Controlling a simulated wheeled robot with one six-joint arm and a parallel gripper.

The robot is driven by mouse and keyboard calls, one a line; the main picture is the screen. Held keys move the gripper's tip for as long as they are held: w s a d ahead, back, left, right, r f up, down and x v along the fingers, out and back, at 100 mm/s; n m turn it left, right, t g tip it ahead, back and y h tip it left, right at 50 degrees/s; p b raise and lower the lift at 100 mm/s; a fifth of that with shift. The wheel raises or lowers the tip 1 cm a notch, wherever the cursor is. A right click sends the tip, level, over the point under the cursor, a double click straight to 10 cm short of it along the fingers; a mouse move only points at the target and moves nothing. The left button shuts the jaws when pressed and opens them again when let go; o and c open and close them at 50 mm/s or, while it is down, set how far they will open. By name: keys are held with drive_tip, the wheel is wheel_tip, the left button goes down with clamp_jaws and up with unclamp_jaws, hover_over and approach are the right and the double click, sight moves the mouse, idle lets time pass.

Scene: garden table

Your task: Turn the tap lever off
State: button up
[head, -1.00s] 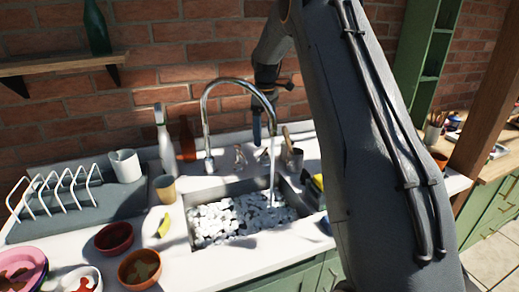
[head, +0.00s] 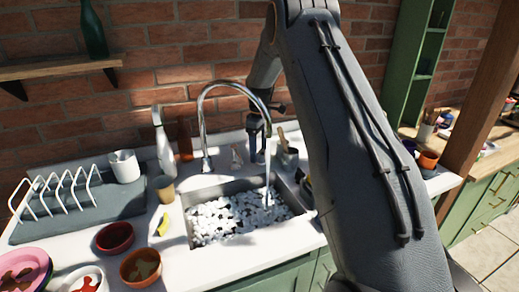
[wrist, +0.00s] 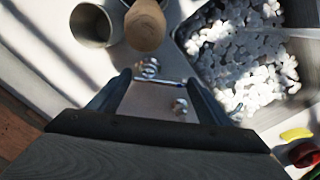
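The chrome tap (head: 204,112) arches over the sink (head: 181,222), and a thin stream of water (head: 267,172) falls from its spout. Small chrome fittings (head: 236,157) stand on the counter behind the sink; I cannot tell for sure which is the lever. In the wrist view, shiny chrome pieces (wrist: 180,106) show between and beyond my fingers. My gripper (wrist: 160,88) is open, its two fingers apart with nothing held. In the head view my gripper (head: 258,138) is low behind the tap's arch, partly hidden; contact cannot be told.
White foam-like lumps (head: 235,215) fill the sink. The brick wall (head: 150,90) is close behind.

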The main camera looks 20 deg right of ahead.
drive_tip(key=c, duration=0.6)
drive_tip(key=shift+c, duration=0.2)
drive_tip(key=m+b, duration=0.1)
drive_tip(key=m, duration=0.1)
drive_tip(key=m+b, duration=0.2)
drive_tip(key=shift+w+a+f, duration=0.1)
drive_tip(key=shift+w+a, duration=0.1)
drive_tip(key=shift+w, duration=0.15)
drive_tip(key=shift+w+m+b, duration=0.2)
drive_tip(key=shift+m+b, duration=0.35)
drive_tip(key=shift+m, duration=0.55)
drive_tip(key=shift+w+m+b, duration=0.15)
drive_tip(key=shift+m+b, duration=0.35)
drive_tip(key=shift+m, duration=0.6)
drive_tip(key=o, duration=1.1)
drive_tip(key=shift+c, duration=0.2)
